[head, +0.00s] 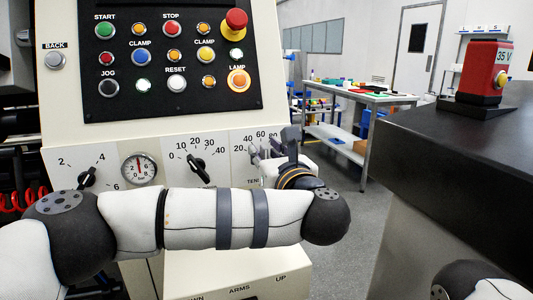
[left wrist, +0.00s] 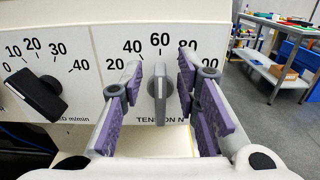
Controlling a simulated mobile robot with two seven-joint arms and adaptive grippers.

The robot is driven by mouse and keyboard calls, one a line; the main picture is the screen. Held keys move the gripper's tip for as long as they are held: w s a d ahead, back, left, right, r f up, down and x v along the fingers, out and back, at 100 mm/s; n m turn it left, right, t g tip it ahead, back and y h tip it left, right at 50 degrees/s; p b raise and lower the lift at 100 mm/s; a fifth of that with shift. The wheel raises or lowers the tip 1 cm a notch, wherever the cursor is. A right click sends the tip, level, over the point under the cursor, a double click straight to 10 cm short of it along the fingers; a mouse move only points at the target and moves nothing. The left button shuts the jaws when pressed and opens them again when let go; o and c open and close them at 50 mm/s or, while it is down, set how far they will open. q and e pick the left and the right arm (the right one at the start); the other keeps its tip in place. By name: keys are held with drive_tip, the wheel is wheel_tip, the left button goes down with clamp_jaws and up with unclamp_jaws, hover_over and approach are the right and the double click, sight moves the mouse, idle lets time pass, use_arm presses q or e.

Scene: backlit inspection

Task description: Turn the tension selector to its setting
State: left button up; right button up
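The tension selector (left wrist: 159,88) is a grey bar knob on the cream panel, above the partly covered label "TENSION N". In the left wrist view it stands upright, its top end toward the 60 on a scale running from 20 up past 80. My left gripper (left wrist: 157,100) is open, with one purple-padded finger on each side of the knob and a gap on both sides. In the head view my left gripper (head: 273,152) is in front of the tension dial and hides the knob. My right gripper is out of view.
Left of it is the speed knob (left wrist: 38,95), also seen in the head view (head: 199,168), then a round gauge (head: 139,169) and another knob (head: 87,177). Above is a black button panel (head: 170,95). A dark counter (head: 450,150) with a red 35 V device (head: 487,70) stands right.

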use_arm(q)
clamp_jaws()
drive_tip(key=shift+d, duration=0.1)
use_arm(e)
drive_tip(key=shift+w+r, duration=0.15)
use_arm(q)
drive_tip(key=m, duration=0.1)
drive_tip(key=m+p, duration=0.1)
drive_tip(key=shift+d+r+m, duration=0.1)
drive_tip(key=shift+d+m, duration=0.15)
drive_tip(key=shift+m, duration=0.15)
drive_tip(key=m, duration=0.2)
drive_tip(key=p, duration=0.1)
drive_tip(key=shift+w+d+f+m, duration=0.15)
drive_tip(key=shift+d+f+m, duration=0.15)
drive_tip(key=shift+m, duration=0.1)
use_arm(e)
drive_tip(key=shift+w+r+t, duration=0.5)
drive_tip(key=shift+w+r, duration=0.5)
use_arm(q)
drive_tip(key=shift+f, duration=0.1)
unclamp_jaws()
